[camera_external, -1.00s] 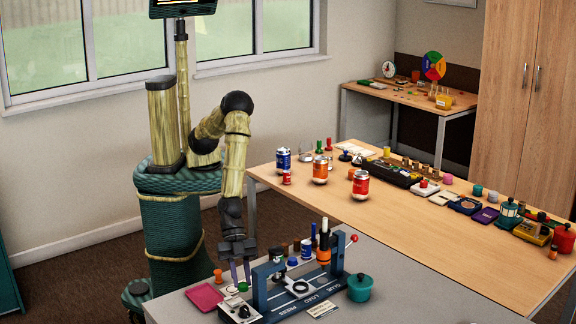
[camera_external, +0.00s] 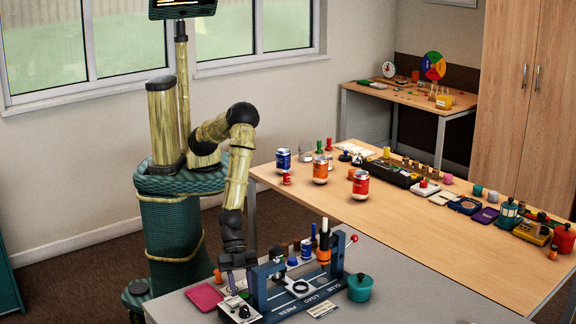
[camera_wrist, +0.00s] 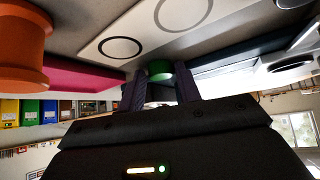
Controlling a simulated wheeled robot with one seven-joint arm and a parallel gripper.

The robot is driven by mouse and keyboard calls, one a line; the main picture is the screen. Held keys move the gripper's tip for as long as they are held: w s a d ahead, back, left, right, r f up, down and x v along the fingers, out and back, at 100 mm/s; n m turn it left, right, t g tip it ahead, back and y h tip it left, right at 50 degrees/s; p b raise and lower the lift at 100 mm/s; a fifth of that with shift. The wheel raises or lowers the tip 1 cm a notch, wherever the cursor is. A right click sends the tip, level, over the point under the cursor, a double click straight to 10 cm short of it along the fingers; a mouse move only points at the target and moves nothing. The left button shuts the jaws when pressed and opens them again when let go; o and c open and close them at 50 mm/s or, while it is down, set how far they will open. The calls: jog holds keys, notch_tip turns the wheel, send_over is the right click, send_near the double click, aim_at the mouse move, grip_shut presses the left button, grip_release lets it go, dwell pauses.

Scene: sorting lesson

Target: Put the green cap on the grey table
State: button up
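The green cap (camera_wrist: 160,70) shows in the wrist view between the tips of my two dark purple fingers. It is by a pale plate printed with rings (camera_wrist: 122,45). My gripper (camera_external: 239,284) is low at the left end of the grey table (camera_external: 410,298), between the pink tray and the blue press. Its fingers are spread on either side of the cap with little room to spare. I cannot tell whether they touch it. In the external view the fingers mostly hide the cap.
The blue press (camera_external: 300,290) stands close to the right of my gripper. The pink tray (camera_external: 205,297) lies to the left, with an orange peg (camera_wrist: 22,45) near it. A teal pot (camera_external: 360,288) stands right of the press. The table's front right is clear.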

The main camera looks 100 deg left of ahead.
jog(key=shift+o, duration=0.6)
jog(key=shift+r, duration=0.1)
jog(key=shift+r, duration=0.15)
jog(key=v, duration=1.2)
